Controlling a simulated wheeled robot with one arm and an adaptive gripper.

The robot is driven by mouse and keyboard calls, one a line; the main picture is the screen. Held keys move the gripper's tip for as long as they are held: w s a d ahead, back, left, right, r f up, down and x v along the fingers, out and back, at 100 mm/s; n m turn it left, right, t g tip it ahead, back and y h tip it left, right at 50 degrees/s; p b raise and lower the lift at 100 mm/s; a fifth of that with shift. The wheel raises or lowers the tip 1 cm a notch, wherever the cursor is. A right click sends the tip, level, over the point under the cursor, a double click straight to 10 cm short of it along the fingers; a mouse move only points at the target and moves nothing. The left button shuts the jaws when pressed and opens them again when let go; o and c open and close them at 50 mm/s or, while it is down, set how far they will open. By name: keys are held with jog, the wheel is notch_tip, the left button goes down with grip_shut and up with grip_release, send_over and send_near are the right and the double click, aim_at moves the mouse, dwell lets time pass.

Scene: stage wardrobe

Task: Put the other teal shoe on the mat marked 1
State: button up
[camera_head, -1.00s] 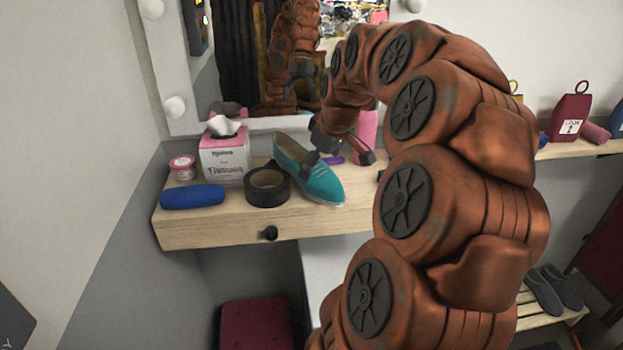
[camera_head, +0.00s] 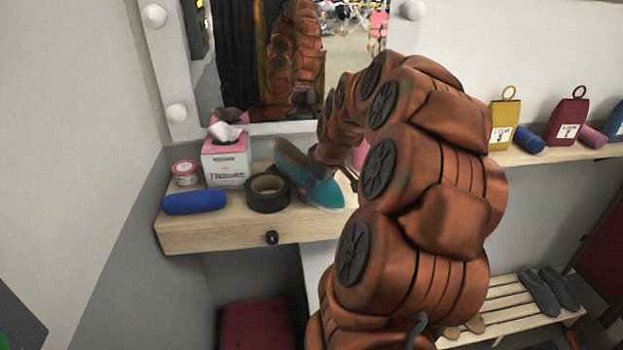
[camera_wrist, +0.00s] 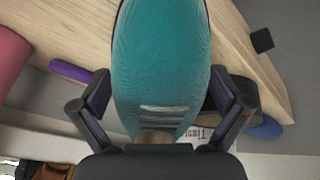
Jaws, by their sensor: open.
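A teal shoe (camera_head: 322,190) lies on the wooden vanity shelf (camera_head: 225,232), right of the black tape roll. My gripper (camera_head: 318,180) is over the shoe, partly hidden behind my arm in the head view. In the wrist view the teal shoe (camera_wrist: 160,60) runs between the two open fingers of my gripper (camera_wrist: 160,105). The fingers stand on either side of it; whether they touch it I cannot tell. The mat marked 1 is not recognisable in these views.
Close to the shoe are a black tape roll (camera_head: 268,190), a tissue box (camera_head: 226,160), a blue case (camera_head: 194,202) and a pink jar (camera_head: 185,172). The mirror (camera_head: 345,50) stands behind. Grey shoes (camera_head: 552,290) sit on a slatted bench (camera_head: 500,308) at right.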

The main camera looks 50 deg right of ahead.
jog(key=c, duration=1.2)
jog(key=shift+r, duration=0.1)
